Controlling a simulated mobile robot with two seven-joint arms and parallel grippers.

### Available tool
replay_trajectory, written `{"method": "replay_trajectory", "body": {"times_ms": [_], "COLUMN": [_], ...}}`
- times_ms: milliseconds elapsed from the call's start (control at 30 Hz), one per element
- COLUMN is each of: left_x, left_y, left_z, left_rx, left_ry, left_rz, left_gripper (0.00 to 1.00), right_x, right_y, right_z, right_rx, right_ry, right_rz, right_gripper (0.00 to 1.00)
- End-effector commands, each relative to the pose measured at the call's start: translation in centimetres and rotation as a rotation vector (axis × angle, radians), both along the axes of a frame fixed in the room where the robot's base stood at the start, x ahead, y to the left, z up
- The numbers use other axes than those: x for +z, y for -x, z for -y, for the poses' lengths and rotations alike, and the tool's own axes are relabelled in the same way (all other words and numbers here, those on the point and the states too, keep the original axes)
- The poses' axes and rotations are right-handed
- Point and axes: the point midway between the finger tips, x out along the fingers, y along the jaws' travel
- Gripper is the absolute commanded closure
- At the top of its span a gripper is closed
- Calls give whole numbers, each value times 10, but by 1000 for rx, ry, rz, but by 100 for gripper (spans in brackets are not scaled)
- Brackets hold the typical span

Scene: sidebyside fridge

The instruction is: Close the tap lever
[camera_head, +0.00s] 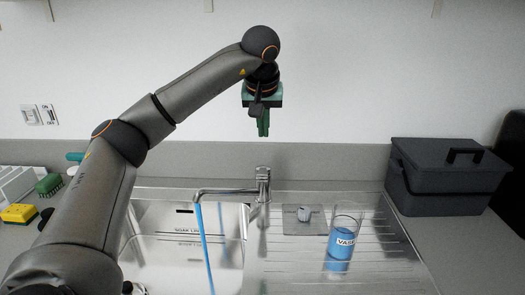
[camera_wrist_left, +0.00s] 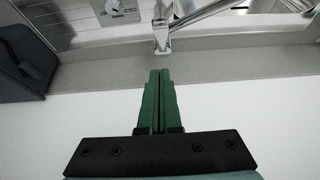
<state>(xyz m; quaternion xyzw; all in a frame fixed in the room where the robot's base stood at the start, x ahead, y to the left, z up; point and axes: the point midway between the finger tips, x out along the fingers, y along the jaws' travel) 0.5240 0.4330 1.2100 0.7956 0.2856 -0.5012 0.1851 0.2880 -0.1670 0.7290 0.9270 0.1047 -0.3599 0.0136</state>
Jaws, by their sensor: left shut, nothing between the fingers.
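The chrome tap (camera_head: 263,188) stands at the back edge of the sink, its spout reaching left. A blue stream of water (camera_head: 205,245) falls from the spout into the basin, so the tap is running. The tap's lever (camera_head: 262,171) is at its top. My left gripper (camera_head: 263,130) is shut and empty, pointing down above the tap and apart from it. In the left wrist view the green fingers (camera_wrist_left: 160,75) are pressed together, with the tap top (camera_wrist_left: 161,40) just beyond their tips. My right gripper is in neither view.
A glass marked VASE (camera_head: 345,240) with blue liquid stands on the drainer, right of the tap. A dark lidded box (camera_head: 445,178) is at the right. A yellow sponge (camera_head: 19,213) and green brush (camera_head: 49,184) are at the left.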

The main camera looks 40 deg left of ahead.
Motion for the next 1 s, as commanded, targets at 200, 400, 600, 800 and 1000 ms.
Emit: {"method": "replay_trajectory", "body": {"times_ms": [200, 400, 600, 800, 1000], "left_x": [-5, -40, -78, -108, -121], "left_y": [-2, -14, -28, -25, -22], "left_z": [-9, -20, -32, -29, -25], "left_rx": [8, 8, 8, 4, 4], "left_ry": [-13, -12, -12, -12, -11], "left_rz": [-3, -6, -5, -3, 0], "left_gripper": [100, 100, 100, 100, 100], "right_x": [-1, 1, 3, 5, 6], "right_y": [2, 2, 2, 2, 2], "right_z": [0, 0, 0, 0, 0], "right_rx": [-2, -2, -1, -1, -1], "right_ry": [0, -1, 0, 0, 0], "right_rz": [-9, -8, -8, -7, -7], "right_gripper": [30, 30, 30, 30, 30]}}
